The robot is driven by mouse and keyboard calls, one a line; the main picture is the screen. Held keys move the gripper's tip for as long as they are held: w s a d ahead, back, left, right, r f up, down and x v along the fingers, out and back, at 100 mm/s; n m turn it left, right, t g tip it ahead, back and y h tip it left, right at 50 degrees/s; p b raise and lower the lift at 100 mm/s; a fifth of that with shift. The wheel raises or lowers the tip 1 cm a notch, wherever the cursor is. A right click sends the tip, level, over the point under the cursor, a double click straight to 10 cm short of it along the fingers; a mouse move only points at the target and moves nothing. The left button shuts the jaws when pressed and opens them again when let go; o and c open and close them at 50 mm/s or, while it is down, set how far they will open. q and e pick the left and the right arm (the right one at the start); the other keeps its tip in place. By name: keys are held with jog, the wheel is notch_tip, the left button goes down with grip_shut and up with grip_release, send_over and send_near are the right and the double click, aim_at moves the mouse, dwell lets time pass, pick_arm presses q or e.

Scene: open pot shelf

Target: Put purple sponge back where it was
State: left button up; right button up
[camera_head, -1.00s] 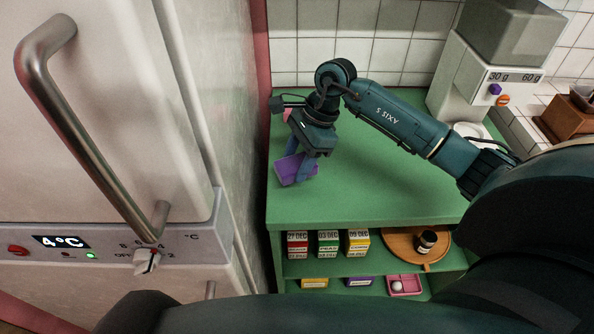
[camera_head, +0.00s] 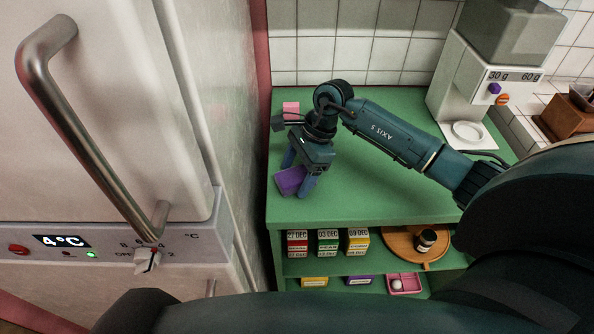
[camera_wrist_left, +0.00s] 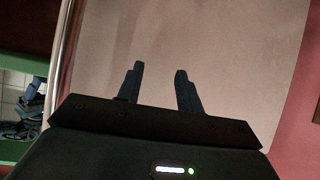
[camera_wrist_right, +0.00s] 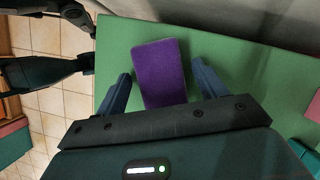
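The purple sponge (camera_head: 290,180) lies on the green counter top (camera_head: 390,190) near its left front corner. My right gripper (camera_head: 298,174) is over it, pointing down. In the right wrist view the purple sponge (camera_wrist_right: 159,73) sits between the two spread fingers of my right gripper (camera_wrist_right: 160,85), with a gap on each side. My left gripper (camera_wrist_left: 158,68) shows only in the left wrist view; its fingers are apart with nothing between them, in front of a pale surface.
A pink block (camera_head: 291,108) stands at the counter's back left. The fridge (camera_head: 120,150) borders the left side. A white dispenser (camera_head: 475,95) stands at the back right. Shelves below hold labelled boxes (camera_head: 328,243), a round wooden tray (camera_head: 392,250) and a pink tray (camera_head: 412,284). The counter's middle is clear.

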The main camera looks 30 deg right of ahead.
jog(key=shift+r, duration=0.1)
jog(key=b+v, duration=0.1)
jog(key=v, duration=1.1)
jog(key=shift+r, duration=0.1)
